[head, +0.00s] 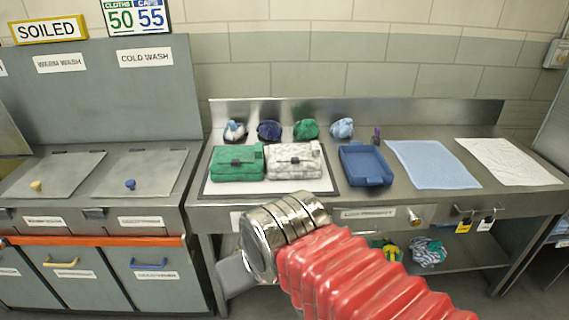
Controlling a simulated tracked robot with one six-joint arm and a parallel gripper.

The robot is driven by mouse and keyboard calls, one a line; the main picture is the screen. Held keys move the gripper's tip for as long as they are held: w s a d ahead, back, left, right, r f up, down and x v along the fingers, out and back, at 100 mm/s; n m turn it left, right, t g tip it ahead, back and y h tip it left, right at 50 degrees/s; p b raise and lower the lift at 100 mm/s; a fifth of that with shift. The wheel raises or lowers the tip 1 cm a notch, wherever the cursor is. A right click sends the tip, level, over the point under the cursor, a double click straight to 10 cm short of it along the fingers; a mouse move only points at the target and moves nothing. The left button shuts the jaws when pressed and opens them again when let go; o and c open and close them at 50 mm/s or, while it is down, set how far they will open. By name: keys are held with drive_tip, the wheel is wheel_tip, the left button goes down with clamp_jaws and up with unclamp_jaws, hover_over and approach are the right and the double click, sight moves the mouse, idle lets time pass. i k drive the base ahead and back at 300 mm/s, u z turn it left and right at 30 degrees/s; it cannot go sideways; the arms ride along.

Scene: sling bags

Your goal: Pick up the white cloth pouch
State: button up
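The white cloth pouch (308,168) has a grey marbled pattern and a dark buckle at its front. It lies flat on a white, dark-edged mat (225,188) on the steel counter. A similar green pouch (224,170) lies close against its left side. My gripper (233,276) shows only in part as a grey piece beyond my metal wrist, low in front of the counter. It is apart from the white pouch, nearer the camera and to the lower left. Its fingertips cannot be made out, so its opening is unclear.
Several small bundled cloth items (306,129) stand in a row behind the pouches. A blue tray (366,165) is right of the mat. A blue cloth (432,164) and a white cloth (502,161) lie further right. Grey wash bins (110,180) stand at left.

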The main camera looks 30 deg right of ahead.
sight(306, 170)
drive_tip(key=z, duration=0.1)
drive_tip(key=i, duration=1)
drive_tip(key=u, duration=0.1)
